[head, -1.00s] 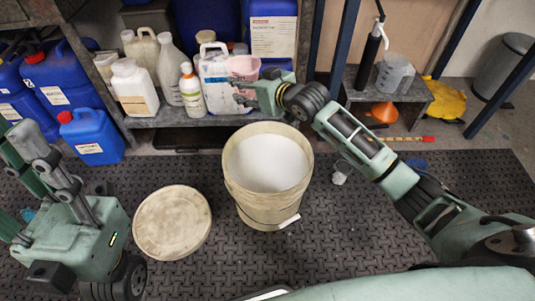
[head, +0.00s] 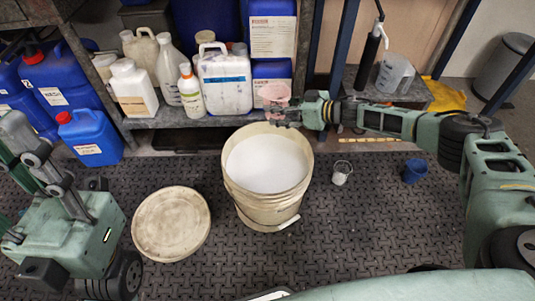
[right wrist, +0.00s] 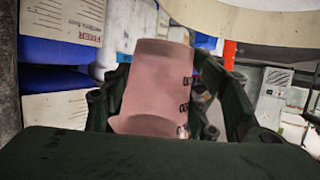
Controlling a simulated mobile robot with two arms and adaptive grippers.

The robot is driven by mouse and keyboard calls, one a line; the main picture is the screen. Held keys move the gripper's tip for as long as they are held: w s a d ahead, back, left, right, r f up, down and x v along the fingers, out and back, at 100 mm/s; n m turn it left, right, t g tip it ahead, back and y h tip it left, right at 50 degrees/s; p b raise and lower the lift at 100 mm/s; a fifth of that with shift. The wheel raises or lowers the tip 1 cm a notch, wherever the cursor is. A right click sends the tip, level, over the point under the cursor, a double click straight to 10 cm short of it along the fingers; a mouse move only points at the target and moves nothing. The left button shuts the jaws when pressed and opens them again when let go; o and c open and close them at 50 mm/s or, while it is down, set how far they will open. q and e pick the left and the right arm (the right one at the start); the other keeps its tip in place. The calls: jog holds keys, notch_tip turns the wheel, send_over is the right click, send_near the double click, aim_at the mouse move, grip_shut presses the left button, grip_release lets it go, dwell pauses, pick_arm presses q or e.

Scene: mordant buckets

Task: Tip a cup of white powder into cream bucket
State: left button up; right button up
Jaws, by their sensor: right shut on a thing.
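The cream bucket (head: 243,196) stands upright on the dark mat, nearly full of white material (head: 266,163). My right gripper (head: 283,114) is shut on a pink translucent cup (head: 274,93) and holds it just above the bucket's back right rim. The cup looks close to upright in the head view. In the right wrist view the cup (right wrist: 155,85) sits between the dark fingers, with dark marks on its side. Its contents cannot be made out. Part of my left arm shows at the left of the head view; its fingertips do not show.
A round cream lid (head: 171,223) lies on the mat left of the bucket. A small pale pail (head: 341,173) and a blue cup (head: 414,171) stand to the right. A low shelf (head: 175,119) behind carries several bottles and a white jug (head: 224,82). A blue canister (head: 90,139) stands at left.

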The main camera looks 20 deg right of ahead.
jog(key=s+d+f+n+g+y, duration=0.1)
jog(key=s+d+f, duration=0.1)
jog(key=d, duration=0.3)
jog(key=shift+s+d+f+n, duration=0.35)
jog(key=shift+s+n, duration=0.05)
jog(key=shift+s, duration=0.4)
